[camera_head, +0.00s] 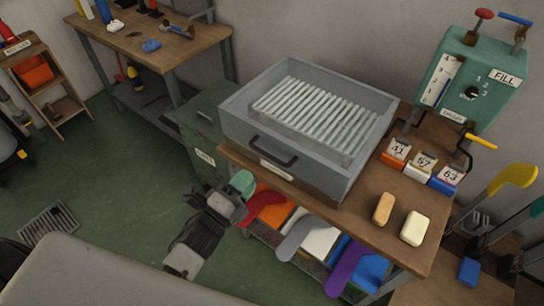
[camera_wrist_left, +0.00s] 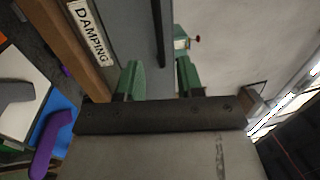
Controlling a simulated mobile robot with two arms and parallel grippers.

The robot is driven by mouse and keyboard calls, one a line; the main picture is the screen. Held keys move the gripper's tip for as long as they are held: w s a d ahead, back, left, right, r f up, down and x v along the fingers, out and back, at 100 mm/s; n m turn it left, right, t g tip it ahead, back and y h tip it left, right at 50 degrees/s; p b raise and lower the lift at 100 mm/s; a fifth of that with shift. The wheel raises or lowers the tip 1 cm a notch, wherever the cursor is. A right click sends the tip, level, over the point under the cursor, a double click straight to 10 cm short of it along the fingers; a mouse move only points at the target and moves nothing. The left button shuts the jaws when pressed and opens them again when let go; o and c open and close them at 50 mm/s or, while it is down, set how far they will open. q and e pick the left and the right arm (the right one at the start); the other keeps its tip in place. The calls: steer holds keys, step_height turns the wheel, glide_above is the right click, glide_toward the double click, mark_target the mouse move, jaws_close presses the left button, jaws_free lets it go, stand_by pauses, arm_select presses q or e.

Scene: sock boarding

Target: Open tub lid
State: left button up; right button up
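The grey tub (camera_head: 345,178) sits on the wooden bench, with a slatted rack (camera_head: 312,112) visible inside its top. A dark bar handle (camera_head: 272,149) is on its front above a white label. In the left wrist view the label reads DAMPING (camera_wrist_left: 92,32), and the dark handle (camera_wrist_left: 160,32) runs down from the top edge. I cannot tell a separate lid from the tub's walls. My left gripper (camera_head: 243,183), with green fingertips, is below and left of the handle. My right gripper is not in view.
Red, grey and purple sock shapes (camera_head: 348,270) stick out below the bench's front edge (camera_head: 330,217). Two soap-like blocks (camera_head: 414,229) and numbered boxes (camera_head: 422,167) stand right of the tub. A green FILL unit (camera_head: 475,85) is behind. A green cabinet (camera_head: 205,122) stands left.

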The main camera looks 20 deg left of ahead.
mark_target(268, 155)
arm_select(q)
steer(key=p+x, duration=0.1)
steer(key=x, duration=0.8)
steer(key=shift+w+f+p, duration=0.1)
steer(key=shift+w+p, duration=0.05)
steer(key=shift+p, duration=0.15)
steer(key=shift+c, duration=0.3)
jaws_close()
